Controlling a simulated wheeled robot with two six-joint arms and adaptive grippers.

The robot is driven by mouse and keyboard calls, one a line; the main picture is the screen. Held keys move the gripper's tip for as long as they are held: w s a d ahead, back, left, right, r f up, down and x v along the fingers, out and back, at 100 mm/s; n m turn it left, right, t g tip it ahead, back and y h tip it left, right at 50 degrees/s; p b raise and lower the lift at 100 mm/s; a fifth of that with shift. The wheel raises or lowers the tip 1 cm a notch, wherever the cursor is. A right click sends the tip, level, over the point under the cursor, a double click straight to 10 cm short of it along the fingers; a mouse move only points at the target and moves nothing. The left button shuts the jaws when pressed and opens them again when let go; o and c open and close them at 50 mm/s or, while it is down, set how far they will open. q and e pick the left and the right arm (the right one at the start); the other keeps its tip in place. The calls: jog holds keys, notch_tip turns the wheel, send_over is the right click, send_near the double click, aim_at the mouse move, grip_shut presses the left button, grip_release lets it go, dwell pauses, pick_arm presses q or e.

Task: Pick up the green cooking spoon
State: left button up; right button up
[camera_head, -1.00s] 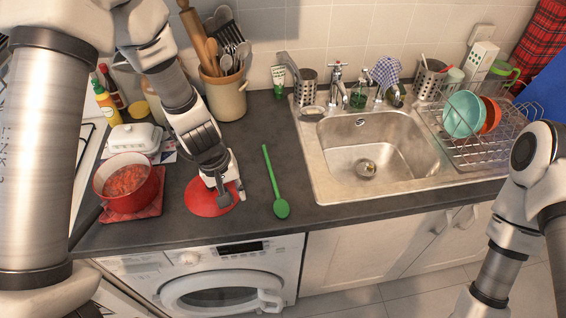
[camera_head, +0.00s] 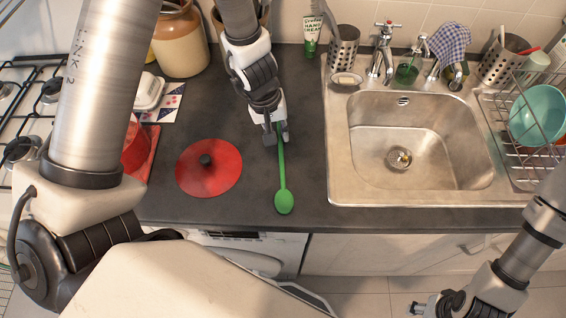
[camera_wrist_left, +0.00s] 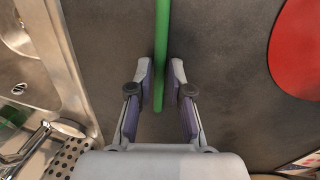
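The green cooking spoon (camera_head: 283,180) lies on the dark counter, its bowl toward the front edge and its handle pointing to the back. My left gripper (camera_head: 276,136) is over the handle and hides part of it. In the left wrist view the green handle (camera_wrist_left: 162,35) runs between the two fingers of the left gripper (camera_wrist_left: 160,72). The fingers are apart, one on each side, with small gaps to the handle. My right gripper (camera_head: 428,305) is low at the bottom right, in front of the cabinets and far from the spoon; its fingers are too small to judge.
A red lid (camera_head: 208,167) with a dark knob lies left of the spoon. The steel sink (camera_head: 338,165) is close on the right. A red pot (camera_head: 134,150) stands farther left, and a stoneware crock (camera_head: 180,45) is at the back. The dish rack (camera_head: 493,110) is far right.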

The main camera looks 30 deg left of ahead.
pick_arm(q)
jog(key=shift+w+f, duration=0.2)
jog(key=shift+f, duration=0.05)
jog(key=shift+s+d+r, duration=0.1)
jog(key=shift+s+r, duration=0.05)
jog(key=shift+s, duration=0.15)
jog(key=shift+c, duration=1)
grip_shut()
